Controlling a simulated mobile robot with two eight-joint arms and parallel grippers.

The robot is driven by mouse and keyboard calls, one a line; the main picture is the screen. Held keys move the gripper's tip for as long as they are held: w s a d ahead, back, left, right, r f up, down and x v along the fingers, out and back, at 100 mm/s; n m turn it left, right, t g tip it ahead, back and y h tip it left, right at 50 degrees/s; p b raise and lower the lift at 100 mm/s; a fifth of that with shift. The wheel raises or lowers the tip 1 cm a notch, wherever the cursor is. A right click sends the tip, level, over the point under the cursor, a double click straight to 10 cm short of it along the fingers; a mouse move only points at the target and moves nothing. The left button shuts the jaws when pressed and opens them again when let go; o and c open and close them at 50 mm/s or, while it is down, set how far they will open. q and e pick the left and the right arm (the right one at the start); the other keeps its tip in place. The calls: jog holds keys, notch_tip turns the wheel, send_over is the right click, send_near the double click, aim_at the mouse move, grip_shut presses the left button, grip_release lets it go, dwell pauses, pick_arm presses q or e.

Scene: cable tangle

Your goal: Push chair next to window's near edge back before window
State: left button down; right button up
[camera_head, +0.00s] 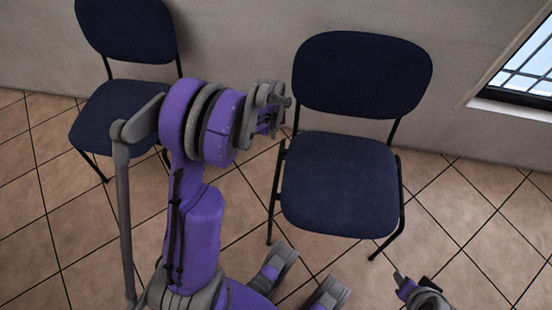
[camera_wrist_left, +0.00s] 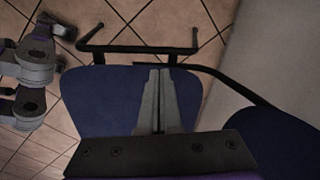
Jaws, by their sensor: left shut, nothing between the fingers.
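The chair nearer the window (camera_head: 340,185) has a dark blue seat and back and black legs. It stands upright on the tiles, left of the window (camera_head: 528,75), with its back toward the wall. My left gripper (camera_head: 282,101) is shut and empty beside the left side of this chair, near the gap between seat and backrest. In the left wrist view, its closed fingers (camera_wrist_left: 158,100) show in front of the blue seat (camera_wrist_left: 90,100). Whether they touch the chair cannot be told.
A second dark blue chair (camera_head: 120,110) stands to the left, partly hidden behind my left arm. A plain grey wall (camera_head: 235,45) runs behind both chairs. Tiled floor (camera_head: 470,215) is clear to the right of the nearer chair, below the window.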

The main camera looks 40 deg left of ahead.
pick_arm(q)
jog(key=a+f+m+b, duration=0.2)
jog(key=a+f, duration=0.3)
jog(key=f, duration=0.6)
jog(key=w+d+f+b, duration=0.2)
jog(key=d+f+b, duration=0.1)
jog(key=f, duration=0.6)
jog(key=shift+w+d+g, duration=0.15)
jog(key=shift+d+g, duration=0.1)
jog(key=shift+g, duration=0.15)
pick_arm(e)
notch_tip(320, 180, down, 8)
jog(key=shift+w+r, duration=0.25)
jog(key=shift+w, duration=0.1)
pick_arm(q)
jog(key=shift+f, duration=0.1)
pick_arm(e)
jog(key=shift+d, duration=0.1)
